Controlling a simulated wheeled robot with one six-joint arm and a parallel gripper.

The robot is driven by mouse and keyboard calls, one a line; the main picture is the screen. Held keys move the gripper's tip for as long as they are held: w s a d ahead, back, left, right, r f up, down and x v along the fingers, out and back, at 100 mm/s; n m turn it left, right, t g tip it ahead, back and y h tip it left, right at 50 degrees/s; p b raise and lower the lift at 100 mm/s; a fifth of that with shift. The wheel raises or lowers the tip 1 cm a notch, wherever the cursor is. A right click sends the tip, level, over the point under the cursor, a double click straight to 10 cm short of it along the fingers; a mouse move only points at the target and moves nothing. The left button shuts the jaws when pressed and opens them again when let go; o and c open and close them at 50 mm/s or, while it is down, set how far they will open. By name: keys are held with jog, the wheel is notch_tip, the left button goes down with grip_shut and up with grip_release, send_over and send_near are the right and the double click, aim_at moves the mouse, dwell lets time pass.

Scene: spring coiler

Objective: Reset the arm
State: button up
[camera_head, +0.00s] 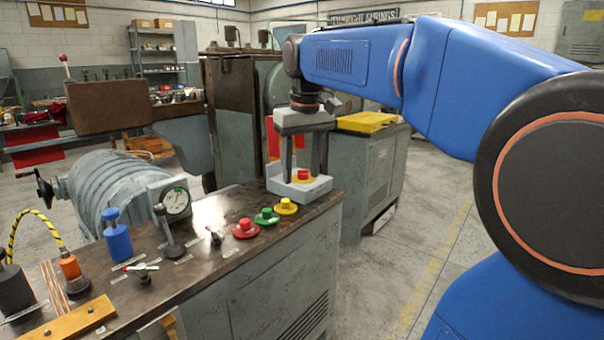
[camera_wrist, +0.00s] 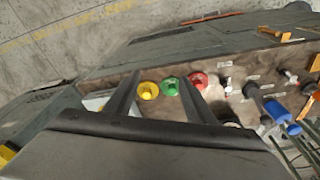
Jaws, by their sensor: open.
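My arm is blue and reaches in from the right in the head view. My gripper (camera_head: 303,170) points down over the far right end of the bench top, its two dark fingers apart with nothing seen between them. In the wrist view my gripper (camera_wrist: 158,84) is open too, and the yellow button (camera_wrist: 148,90) and green button (camera_wrist: 169,86) show beyond its fingers. In the head view a grey box with a red button (camera_head: 303,175) sits right by the fingertips. I cannot tell whether the fingers touch it.
The dark bench top (camera_head: 205,262) carries a yellow button (camera_head: 286,206), a green button (camera_head: 266,215), a red button (camera_head: 245,229), small levers, a blue-knobbed part (camera_head: 117,238) and a gauge (camera_head: 176,202). A grey cabinet with a yellow tray (camera_head: 366,122) stands behind. Open floor (camera_head: 425,220) lies right.

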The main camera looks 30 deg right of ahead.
jog(key=shift+s+a+f, duration=0.15)
jog(key=shift+s, duration=0.2)
jog(key=shift+s+f, duration=0.1)
dwell(0.3)
